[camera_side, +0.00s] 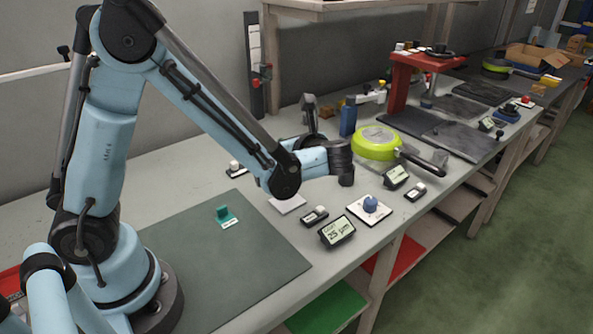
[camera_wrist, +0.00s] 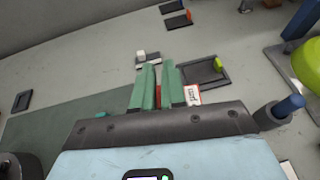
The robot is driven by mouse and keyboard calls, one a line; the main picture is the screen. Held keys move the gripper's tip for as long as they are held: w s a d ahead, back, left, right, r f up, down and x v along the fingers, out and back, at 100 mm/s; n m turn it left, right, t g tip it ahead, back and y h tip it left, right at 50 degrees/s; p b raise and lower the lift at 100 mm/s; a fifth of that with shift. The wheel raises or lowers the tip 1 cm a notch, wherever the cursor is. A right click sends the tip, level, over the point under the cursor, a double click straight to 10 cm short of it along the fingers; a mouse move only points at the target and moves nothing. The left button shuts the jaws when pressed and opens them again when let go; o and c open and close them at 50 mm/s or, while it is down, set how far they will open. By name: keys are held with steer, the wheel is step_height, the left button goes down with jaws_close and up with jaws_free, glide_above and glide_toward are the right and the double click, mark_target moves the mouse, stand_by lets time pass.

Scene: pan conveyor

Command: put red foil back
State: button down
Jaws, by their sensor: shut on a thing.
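My gripper (camera_wrist: 159,68) shows in the wrist view as two green fingers close together. It is shut on the red foil (camera_wrist: 158,97), seen as a thin red strip between the fingers. A white label with a red edge (camera_wrist: 192,95) shows at the right finger and seems to belong to the foil. Just beyond the fingers on the right lies a dark flat holder (camera_wrist: 203,80) with a green tab (camera_wrist: 218,63). In the side view my wrist is over the bench left of the lime pan, and the fingertips and foil cannot be made out.
The lime pan (camera_side: 376,142) stands right of my wrist. A blue knob on a white plate (camera_side: 370,207) and a gauge display (camera_side: 337,231) are near the front edge. A teal block (camera_side: 222,213) stands on the dark green mat (camera_side: 262,262), which is otherwise mostly clear.

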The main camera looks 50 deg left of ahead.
mark_target(278, 200)
steer(key=shift+s+a+f+n+g, duration=0.1)
steer(key=shift+s+f+n+g, duration=0.7)
steer(key=shift+f, duration=0.25)
steer(key=shift+f, duration=4.75)
steer(key=c, duration=1.2)
jaws_free()
steer(key=shift+f, duration=0.1)
